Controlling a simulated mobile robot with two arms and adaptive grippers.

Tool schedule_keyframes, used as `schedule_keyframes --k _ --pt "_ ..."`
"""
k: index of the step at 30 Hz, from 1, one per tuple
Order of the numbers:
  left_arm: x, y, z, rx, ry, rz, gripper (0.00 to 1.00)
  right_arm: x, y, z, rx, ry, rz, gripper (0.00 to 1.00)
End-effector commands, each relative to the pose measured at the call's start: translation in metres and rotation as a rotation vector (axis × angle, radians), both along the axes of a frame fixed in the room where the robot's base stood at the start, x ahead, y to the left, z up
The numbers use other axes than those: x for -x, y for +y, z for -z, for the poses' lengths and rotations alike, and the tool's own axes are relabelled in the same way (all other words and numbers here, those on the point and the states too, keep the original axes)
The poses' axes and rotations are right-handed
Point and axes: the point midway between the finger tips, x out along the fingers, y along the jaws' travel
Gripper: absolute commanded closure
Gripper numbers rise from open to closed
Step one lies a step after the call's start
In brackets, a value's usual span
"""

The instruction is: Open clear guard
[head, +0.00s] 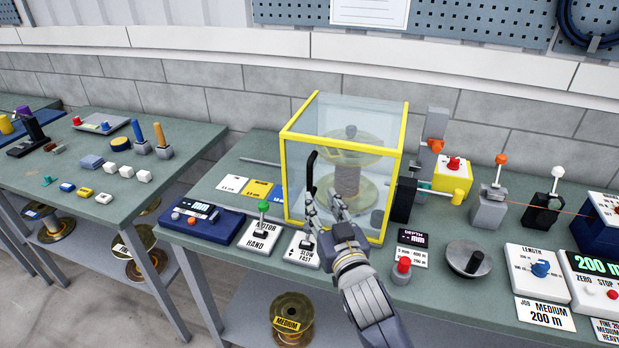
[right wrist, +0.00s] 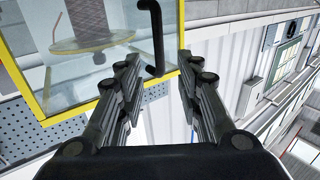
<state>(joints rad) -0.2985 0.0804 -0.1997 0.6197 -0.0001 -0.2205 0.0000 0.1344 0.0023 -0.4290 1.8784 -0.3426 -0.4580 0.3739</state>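The clear guard is a see-through box with a yellow frame (head: 402,140), standing upright on the green bench around a spool (head: 347,178). Its black bar handle (head: 311,172) is on the left side of the front face. My right gripper (head: 322,200) is in front of the guard, fingers spread and empty, close to the handle's lower end. In the right wrist view, the handle (right wrist: 154,35) lies just beyond the open fingertips (right wrist: 160,68), nearer the left finger. I cannot tell whether a finger touches the guard. My left gripper is not in view.
Below the guard are the motor switch panel (head: 261,236), a slow/fast panel (head: 303,250) and a blue display box (head: 201,219). A second table (head: 110,210) stands left.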

Motion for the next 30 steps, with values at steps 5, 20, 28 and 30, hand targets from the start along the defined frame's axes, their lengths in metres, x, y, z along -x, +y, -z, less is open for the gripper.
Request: schedule_keyframes --k 5,20,28,30 --pt "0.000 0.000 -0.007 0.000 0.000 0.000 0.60 -0.019 0.005 -0.002 0.000 0.000 0.001 0.67" --pt "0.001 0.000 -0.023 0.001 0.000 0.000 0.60 -0.088 0.024 -0.001 0.001 0.002 0.002 0.67" --pt "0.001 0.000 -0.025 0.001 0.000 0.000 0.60 -0.101 0.028 0.001 -0.001 0.003 0.001 0.67" --pt "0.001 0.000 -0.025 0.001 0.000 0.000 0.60 -0.101 0.028 0.001 0.000 0.003 0.001 0.67"
